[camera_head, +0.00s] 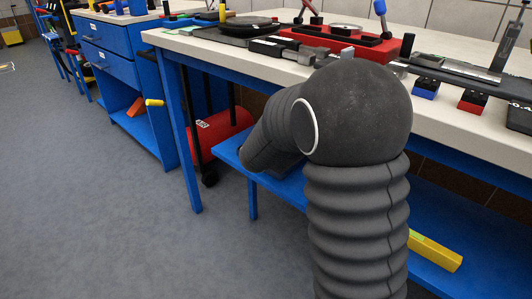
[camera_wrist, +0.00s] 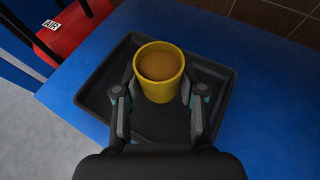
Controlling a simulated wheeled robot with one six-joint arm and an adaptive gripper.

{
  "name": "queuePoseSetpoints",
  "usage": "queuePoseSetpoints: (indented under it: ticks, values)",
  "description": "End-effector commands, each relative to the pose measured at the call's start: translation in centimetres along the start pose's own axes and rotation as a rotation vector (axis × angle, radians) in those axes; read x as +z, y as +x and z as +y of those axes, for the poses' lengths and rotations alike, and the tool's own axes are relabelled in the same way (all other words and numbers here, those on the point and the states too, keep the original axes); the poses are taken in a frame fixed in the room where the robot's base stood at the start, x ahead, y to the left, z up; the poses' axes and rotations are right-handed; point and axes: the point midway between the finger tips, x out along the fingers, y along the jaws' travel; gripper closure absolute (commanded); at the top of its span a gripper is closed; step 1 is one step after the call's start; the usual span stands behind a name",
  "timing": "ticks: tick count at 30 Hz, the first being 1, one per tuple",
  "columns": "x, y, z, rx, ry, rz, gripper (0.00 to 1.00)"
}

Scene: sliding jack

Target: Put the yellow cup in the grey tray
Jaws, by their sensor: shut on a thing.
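The yellow cup (camera_wrist: 160,86) is upright in the wrist view, with a brownish inside. My gripper (camera_wrist: 159,92) is shut on it, one finger on each side. The dark grey tray (camera_wrist: 103,85) lies beneath, on a blue shelf, and the cup shows within its outline, towards the far side. I cannot tell whether the cup's base touches the tray floor. In the head view my arm hides the cup and the gripper.
The blue shelf (camera_wrist: 262,95) surrounds the tray, below the white worktop (camera_head: 240,65). A red air tank (camera_wrist: 60,45) stands left of the shelf. A yellow bar (camera_head: 434,251) lies further right on the shelf. Brown tiles (camera_wrist: 280,15) are behind.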

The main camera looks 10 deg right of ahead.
Motion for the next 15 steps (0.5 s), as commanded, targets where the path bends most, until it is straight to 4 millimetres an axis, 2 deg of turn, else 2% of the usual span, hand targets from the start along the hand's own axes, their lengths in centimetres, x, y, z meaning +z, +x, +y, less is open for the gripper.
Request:
queuePoseSetpoints:
  ticks: [1,5,8,15]
  values:
    - [-0.5,0.0,0.9,0.002,-0.001,0.001,1.0]
    - [-1.2,0.1,2.0,0.002,0.001,0.0,1.0]
    - [-1.6,0.2,2.3,0.001,0.0,-0.001,1.0]
    - [-4.6,1.4,2.4,0.002,-0.002,0.001,1.0]
